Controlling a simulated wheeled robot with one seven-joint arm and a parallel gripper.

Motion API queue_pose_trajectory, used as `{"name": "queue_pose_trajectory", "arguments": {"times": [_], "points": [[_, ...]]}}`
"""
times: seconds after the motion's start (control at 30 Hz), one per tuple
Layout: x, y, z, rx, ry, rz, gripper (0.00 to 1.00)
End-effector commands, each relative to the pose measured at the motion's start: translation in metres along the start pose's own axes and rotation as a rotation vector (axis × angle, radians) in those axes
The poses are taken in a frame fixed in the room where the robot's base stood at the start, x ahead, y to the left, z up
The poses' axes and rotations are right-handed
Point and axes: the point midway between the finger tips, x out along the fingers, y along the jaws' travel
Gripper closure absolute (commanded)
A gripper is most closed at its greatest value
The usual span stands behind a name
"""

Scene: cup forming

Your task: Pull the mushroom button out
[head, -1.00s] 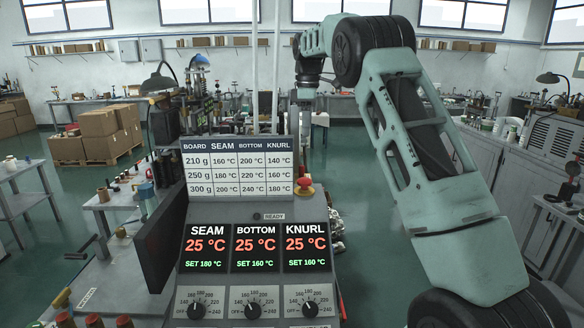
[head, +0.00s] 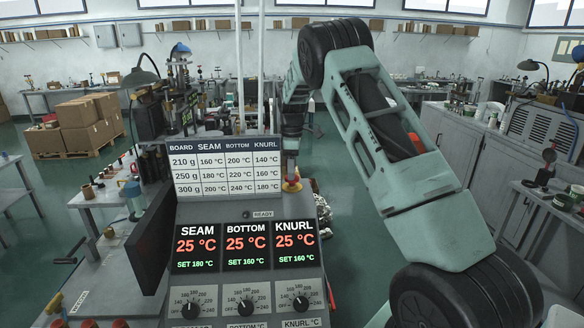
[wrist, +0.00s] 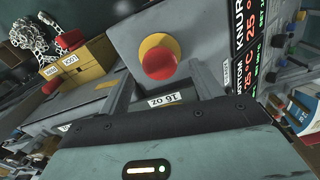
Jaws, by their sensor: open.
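The red mushroom button (head: 291,184) on its yellow base sits at the right end of the control panel, beside the printed temperature board. It is partly covered by my gripper (head: 291,172) in the head view. In the wrist view the red button (wrist: 158,63) stands on a round yellow base on a grey face. My gripper (wrist: 162,76) is open, its two fingers reaching toward the button from either side. The button shows between and just beyond the fingertips; I cannot tell whether they touch it.
The control panel (head: 247,215) carries SEAM, BOTTOM and KNURL displays at 25 °C and several knobs (head: 246,306). In the wrist view, another red button (wrist: 69,40) stands on a yellow box to the left. Open floor (head: 350,190) lies right of the panel.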

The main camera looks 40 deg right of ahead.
Motion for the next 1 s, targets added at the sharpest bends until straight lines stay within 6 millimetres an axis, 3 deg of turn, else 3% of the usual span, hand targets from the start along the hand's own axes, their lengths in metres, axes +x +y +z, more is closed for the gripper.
{"name": "queue_pose_trajectory", "arguments": {"times": [0.2, 0.53, 0.77, 1.0], "points": [[0.020, 0.000, 0.000, -0.001, 0.000, -0.001, 0.35], [0.024, 0.000, 0.000, -0.001, 0.001, 0.001, 0.35], [0.023, 0.000, 0.000, -0.001, 0.001, 0.001, 0.99], [0.009, 0.001, 0.001, 0.000, 0.000, 0.003, 0.98]]}}
